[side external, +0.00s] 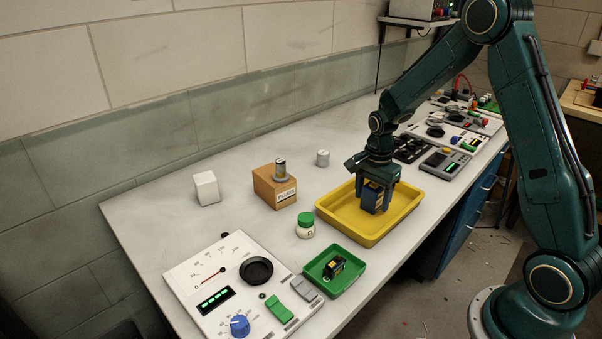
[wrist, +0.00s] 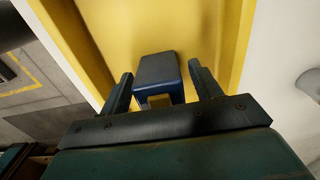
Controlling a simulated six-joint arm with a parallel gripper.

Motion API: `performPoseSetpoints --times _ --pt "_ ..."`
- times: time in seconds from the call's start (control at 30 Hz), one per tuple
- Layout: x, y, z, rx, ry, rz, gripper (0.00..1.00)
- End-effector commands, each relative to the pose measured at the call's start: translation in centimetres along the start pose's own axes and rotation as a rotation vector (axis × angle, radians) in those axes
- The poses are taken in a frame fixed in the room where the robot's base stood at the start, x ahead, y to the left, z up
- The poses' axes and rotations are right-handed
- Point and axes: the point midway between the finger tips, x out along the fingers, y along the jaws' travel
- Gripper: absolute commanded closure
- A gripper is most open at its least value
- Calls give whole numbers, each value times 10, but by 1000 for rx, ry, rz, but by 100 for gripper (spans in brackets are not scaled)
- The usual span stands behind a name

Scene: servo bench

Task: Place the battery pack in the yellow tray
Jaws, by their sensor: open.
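The yellow tray (side external: 335,217) sits on the bench below my gripper, and its floor and walls fill much of the wrist view (wrist: 105,40). The battery pack (side external: 369,199), a dark blue block with a yellowish marking, is upright inside the tray. It also shows in the wrist view (wrist: 158,72). My gripper (side external: 377,190) is over the tray, pointing down around the pack. In the wrist view my gripper (wrist: 160,88) is open, with a finger on each side of the pack and a visible gap at both sides. The pack's underside is hidden.
A green tray (side external: 309,273) with a small black-and-yellow part stands in front. A green-lidded jar (side external: 306,225), a brown box (side external: 262,188) topped by a cylinder, a white cube (side external: 206,188) and a meter panel (side external: 185,267) are left. Several instrument panels stand behind.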

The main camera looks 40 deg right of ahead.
Motion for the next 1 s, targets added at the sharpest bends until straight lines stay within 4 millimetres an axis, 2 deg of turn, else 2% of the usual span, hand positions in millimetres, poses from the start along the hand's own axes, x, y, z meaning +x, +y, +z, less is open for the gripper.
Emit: performPoseSetpoints --times 0.27,0.7,1.0 --pt "-32 -1 0 0 1 -4 37" --pt "-100 -1 0 1 1 -4 37" --pt "-117 0 0 1 0 0 37"
